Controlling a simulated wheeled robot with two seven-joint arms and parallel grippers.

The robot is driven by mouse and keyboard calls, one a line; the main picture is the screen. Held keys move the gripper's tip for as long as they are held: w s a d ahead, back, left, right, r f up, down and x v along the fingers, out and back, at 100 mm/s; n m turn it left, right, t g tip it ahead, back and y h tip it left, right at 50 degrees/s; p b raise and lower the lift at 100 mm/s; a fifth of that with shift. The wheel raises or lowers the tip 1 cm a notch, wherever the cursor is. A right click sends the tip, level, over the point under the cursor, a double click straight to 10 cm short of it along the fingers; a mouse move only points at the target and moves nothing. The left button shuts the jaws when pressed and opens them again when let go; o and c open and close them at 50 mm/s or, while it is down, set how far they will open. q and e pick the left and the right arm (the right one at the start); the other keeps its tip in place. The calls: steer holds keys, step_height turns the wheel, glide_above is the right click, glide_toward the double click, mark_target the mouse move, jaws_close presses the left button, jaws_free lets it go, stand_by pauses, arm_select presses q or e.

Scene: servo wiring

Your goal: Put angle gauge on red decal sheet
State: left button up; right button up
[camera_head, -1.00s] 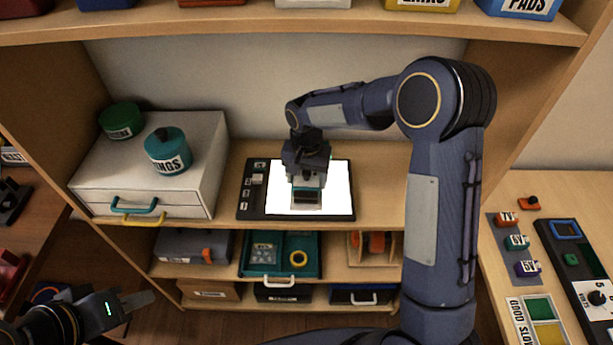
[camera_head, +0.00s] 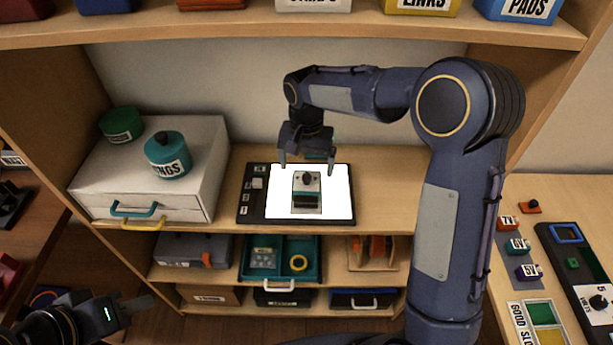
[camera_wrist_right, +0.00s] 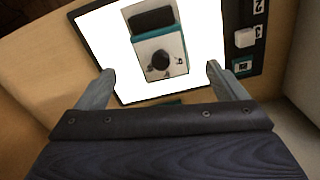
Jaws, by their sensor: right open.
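A small teal-and-grey device with a black knob and a dark panel (camera_head: 306,190) sits on the lit white area of a black-framed light pad (camera_head: 254,207) on the shelf. It also shows in the right wrist view (camera_wrist_right: 160,58). I cannot tell for sure whether it is the angle gauge. My right gripper (camera_head: 307,166) is open and empty above it, with its fingers apart; they also show in the right wrist view (camera_wrist_right: 160,80). My left gripper (camera_head: 138,304) is low at the left, away from the shelf; its jaw state is unclear. I cannot make out a red decal sheet.
A white drawer box (camera_head: 190,185) with a teal tub (camera_head: 168,157) and a green tub (camera_head: 121,125) stands left of the pad. A teal tray (camera_head: 281,258) is on the shelf below. A side table with labelled blocks (camera_head: 517,246) is right. The shelf right of the pad is clear.

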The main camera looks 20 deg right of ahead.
step_height(320, 180, up, 5)
steer(key=shift+r, duration=0.1)
stand_by(0.7)
